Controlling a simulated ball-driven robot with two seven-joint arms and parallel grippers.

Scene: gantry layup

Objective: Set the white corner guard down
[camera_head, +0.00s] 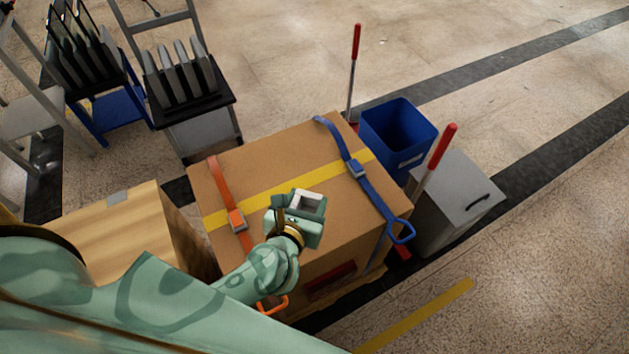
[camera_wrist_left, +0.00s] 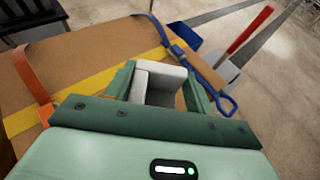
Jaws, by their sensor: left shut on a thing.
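The white corner guard (camera_wrist_left: 158,84) is a small light-coloured angled piece between the fingers of my left gripper (camera_wrist_left: 160,85). In the head view the guard (camera_head: 309,201) shows at the end of my left gripper (camera_head: 304,204), over the front middle of a large cardboard box (camera_head: 290,160). The gripper is shut on the guard. I cannot tell whether the guard touches the box top. An orange strap (camera_head: 222,190) and a blue strap (camera_head: 340,143) cross the box on either side, with yellow tape (camera_head: 268,187) running along the top. My right gripper is not in view.
A blue bin (camera_head: 398,130) and a grey cabinet (camera_head: 455,195) stand right of the box, with red-handled tools (camera_head: 440,148) beside them. A smaller wooden-looking box (camera_head: 120,235) is at left. Racks of dark panels (camera_head: 180,75) stand behind. The floor at right is open.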

